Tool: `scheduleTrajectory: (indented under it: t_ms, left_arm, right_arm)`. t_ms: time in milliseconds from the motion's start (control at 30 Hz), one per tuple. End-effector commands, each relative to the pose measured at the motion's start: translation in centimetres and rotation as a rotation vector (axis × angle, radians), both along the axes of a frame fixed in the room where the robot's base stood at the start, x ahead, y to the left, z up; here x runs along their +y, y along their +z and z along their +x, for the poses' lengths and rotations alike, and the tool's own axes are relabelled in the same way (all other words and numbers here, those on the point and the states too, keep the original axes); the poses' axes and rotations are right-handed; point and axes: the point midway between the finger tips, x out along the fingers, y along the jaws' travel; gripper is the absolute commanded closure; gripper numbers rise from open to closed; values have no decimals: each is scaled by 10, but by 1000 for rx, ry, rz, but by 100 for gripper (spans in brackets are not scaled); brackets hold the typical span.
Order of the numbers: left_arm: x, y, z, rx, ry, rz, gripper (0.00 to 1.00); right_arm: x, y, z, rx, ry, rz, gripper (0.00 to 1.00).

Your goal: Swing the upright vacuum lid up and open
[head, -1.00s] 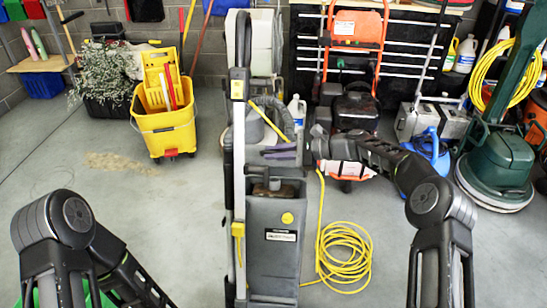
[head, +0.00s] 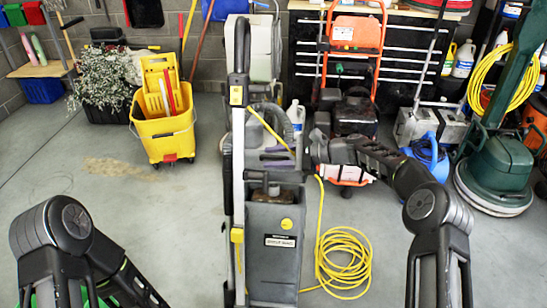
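The upright vacuum (head: 272,265) stands in the middle of the head view, with a grey body, a yellow round mark and a tall handle (head: 238,75) on its left. Its top shows a dark recess with a brownish part (head: 274,189). Grey parts stand behind that top; I cannot tell clearly which of them is the lid or how far it is raised. My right gripper (head: 304,152) is just behind and right of the vacuum's top. Its fingers blend with the grey parts there, so their opening and any contact are unclear. My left gripper is out of view.
A yellow cord (head: 345,262) lies coiled on the floor right of the vacuum. A yellow mop bucket (head: 165,135) stands back left, a green floor machine (head: 497,165) at right. A pressure washer with an orange frame (head: 352,75) stands behind. Floor at left is clear.

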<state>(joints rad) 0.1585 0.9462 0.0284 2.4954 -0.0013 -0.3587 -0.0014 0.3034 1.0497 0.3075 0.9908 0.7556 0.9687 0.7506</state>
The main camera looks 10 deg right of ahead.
Motion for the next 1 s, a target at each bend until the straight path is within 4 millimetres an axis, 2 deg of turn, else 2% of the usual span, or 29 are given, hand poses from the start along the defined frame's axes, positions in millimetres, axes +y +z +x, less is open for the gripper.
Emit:
scheduleTrajectory:
  t_ms: [167,433,600,900,1000]
  left_arm:
    - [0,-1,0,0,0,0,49]
    - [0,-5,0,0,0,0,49]
    - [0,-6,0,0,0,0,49]
    - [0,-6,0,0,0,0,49]
    - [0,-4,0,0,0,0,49]
  right_arm:
    - [-12,4,-4,-1,-2,0,68]
    - [-50,18,-19,-1,-3,-1,68]
    - [-65,24,-26,0,-1,0,68]
    - [-68,25,-28,0,1,0,68]
    - [-70,26,-28,1,-3,0,75]
